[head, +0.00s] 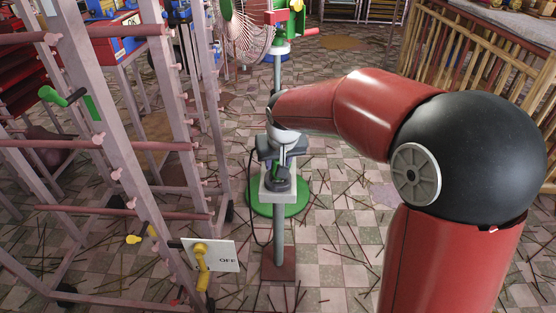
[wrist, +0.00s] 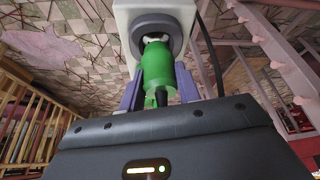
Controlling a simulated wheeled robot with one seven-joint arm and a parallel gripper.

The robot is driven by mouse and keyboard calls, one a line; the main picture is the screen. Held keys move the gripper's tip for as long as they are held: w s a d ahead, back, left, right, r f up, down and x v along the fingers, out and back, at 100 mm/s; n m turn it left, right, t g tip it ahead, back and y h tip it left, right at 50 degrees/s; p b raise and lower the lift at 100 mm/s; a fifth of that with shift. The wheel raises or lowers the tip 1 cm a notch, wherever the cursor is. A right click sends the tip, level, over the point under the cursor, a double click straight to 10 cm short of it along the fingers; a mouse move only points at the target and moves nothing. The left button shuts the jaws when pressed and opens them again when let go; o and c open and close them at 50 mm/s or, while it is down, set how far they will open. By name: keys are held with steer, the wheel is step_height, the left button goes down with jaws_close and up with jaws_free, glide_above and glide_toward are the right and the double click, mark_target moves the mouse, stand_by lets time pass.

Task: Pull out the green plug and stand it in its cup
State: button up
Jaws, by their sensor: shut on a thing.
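The green plug (wrist: 158,72) is between the two purple-grey fingers of my gripper (wrist: 161,84) in the wrist view. The gripper is shut on it. Its far end meets a dark grey ring (wrist: 140,33) on a white box (wrist: 122,14), with a pale metal bit showing between them. I cannot tell how deep the plug sits in the ring. I cannot make out the plug's cup in either view.
A pinkish rack (head: 95,115) with pegs and bars stands close on the left. An OFF sign (head: 225,261) with a yellow lever (head: 202,265) is at its front corner. A black cable (head: 252,185) hangs beside the post. Slatted wooden railing (head: 480,75) lines the right. Thin sticks litter the tiled floor.

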steer(key=shift+f+b, duration=0.85)
steer(key=shift+f, duration=0.2)
steer(key=o, duration=1.1)
steer(key=shift+c, duration=0.2)
steer(key=shift+r, duration=0.1)
steer(key=a+v, duration=0.1)
steer(key=v, duration=0.6)
steer(key=s+d+m, duration=0.1)
steer(key=s+d, duration=0.7)
steer(key=s, duration=0.4)
steer(key=s+d+m+t+h, duration=0.1)
steer(key=s+d, duration=0.7)
steer(key=s, duration=0.4)
steer(key=shift+m+p, duration=0.3)
